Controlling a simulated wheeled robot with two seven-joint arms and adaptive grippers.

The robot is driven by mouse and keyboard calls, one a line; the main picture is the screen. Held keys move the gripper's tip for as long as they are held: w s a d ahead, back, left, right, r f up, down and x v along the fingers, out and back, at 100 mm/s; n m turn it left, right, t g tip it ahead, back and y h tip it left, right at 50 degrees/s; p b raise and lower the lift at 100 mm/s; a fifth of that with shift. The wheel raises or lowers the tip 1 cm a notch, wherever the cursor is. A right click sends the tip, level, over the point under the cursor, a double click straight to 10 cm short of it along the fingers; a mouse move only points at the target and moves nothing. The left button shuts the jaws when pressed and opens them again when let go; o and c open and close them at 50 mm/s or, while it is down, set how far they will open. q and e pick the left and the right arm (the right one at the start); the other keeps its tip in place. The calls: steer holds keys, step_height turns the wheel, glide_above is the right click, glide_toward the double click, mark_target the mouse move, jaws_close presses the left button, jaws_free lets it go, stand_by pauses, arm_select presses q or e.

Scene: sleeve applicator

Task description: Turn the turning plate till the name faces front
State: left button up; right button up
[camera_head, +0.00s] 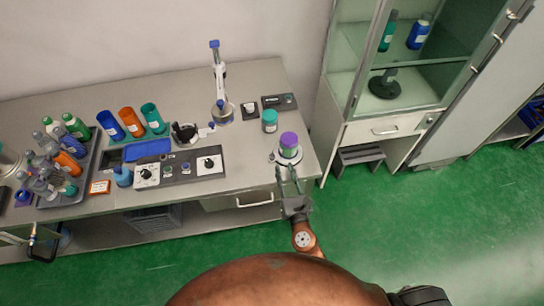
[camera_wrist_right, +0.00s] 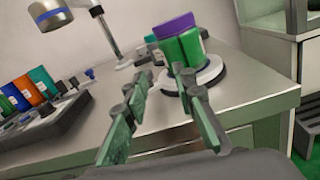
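The turning plate (camera_head: 275,155) is a small round white disc near the right front corner of the bench. A jar with a purple lid (camera_head: 289,139) stands upright on it. In the right wrist view the jar's body (camera_wrist_right: 180,48) is green, and the plate (camera_wrist_right: 211,77) has a white top and dark rim. My right gripper (camera_head: 289,178) is at the plate's front side, fingers apart and empty. In the wrist view its fingertips (camera_wrist_right: 163,79) are close to the plate; contact is unclear. My left gripper is not in view.
A teal jar (camera_head: 269,121) stands behind the plate. A stand with a blue top (camera_head: 219,80) and a control panel (camera_head: 180,169) are to the left. Several bottles fill a tray (camera_head: 69,199) at far left. A glass cabinet (camera_head: 385,75) stands right of the bench.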

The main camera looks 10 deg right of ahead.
mark_target(273, 159)
steer(key=a, duration=0.1)
steer(key=n, duration=0.1)
steer(key=a+f+n+y, duration=0.1)
steer(key=shift+w+a, duration=0.3)
steer(key=w, duration=0.7)
steer(key=shift+w+a+f, duration=0.15)
steer(key=shift+w+a, duration=0.05)
steer(key=shift+a, duration=0.15)
steer(key=shift+c, duration=0.2)
jaws_close()
